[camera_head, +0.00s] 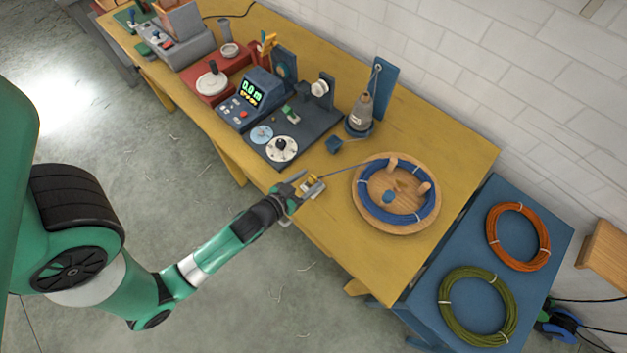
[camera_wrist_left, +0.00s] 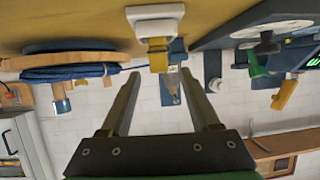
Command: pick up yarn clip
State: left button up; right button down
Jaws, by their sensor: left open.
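The yarn clip (camera_head: 314,190), a small white piece with a yellow part, sits at the front edge of the yellow table. In the left wrist view the clip (camera_wrist_left: 155,18) is at the top middle, just beyond the fingertips and roughly centred between them. My left gripper (camera_head: 298,188) is open and empty beside the clip; its two fingers (camera_wrist_left: 160,76) show spread apart. A strand runs from the clip area towards the blue skein (camera_head: 412,214) on a round wooden plate (camera_head: 397,230). Whether a finger touches the clip is unclear. My right gripper is out of view.
A dark blue device with a lit display (camera_head: 251,89) and dials stands left of the clip. A grey cone on a stand (camera_head: 360,112) is behind. A blue side table (camera_head: 470,232) holds an orange skein (camera_head: 518,236) and a green skein (camera_head: 477,306).

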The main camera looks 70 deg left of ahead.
pick_arm(q)
jog(key=shift+w+a+f, duration=0.1)
jog(key=shift+w+f, duration=0.1)
jog(key=shift+w, duration=0.05)
jog(key=b+x, duration=0.1)
jog(key=x, duration=0.4)
jog(key=shift+f+b, duration=0.2)
jog(key=shift+b, duration=0.15)
grip_shut()
